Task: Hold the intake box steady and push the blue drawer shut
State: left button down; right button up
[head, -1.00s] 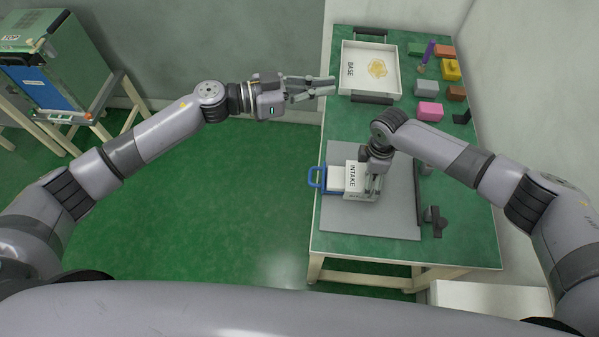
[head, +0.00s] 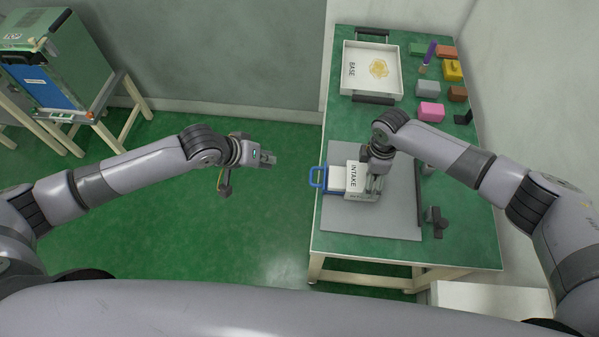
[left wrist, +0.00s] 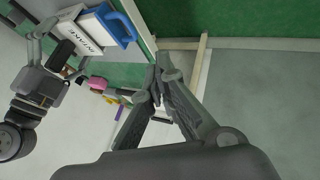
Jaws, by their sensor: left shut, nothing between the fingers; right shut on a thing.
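The white intake box (head: 356,176), lettered INTAKE, sits on a grey mat on the green table. Its blue drawer (head: 334,180) sticks out on the left side, with the blue handle (head: 317,176) leftmost. The box and blue handle (left wrist: 122,28) also show in the left wrist view. My right gripper (head: 374,187) is shut on the intake box at its right end; its fingers partly hide that end. My left gripper (head: 270,159) is shut and empty, off the table's left edge, left of the handle and apart from it. Its fingertips (left wrist: 160,65) meet in the left wrist view.
A white tray (head: 346,82) lettered BASE stands at the back of the table. Several coloured blocks, including a pink one (head: 431,112), lie at the back right. A dark fitting (head: 436,218) stands right of the grey mat (head: 380,222). The floor left of the table is clear.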

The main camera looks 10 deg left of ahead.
aim_at(324, 177)
pick_arm(q)
jog(key=w+d+f, duration=0.2)
jog(key=d+f, duration=0.5)
jog(key=f, duration=0.3)
jog(key=shift+w+d+g, duration=0.15)
jog(key=shift+d+g, duration=0.15)
jog(key=shift+d, duration=0.1)
jog(key=d, duration=0.6)
jog(key=shift+d, duration=0.2)
jog(key=shift+a, duration=0.1)
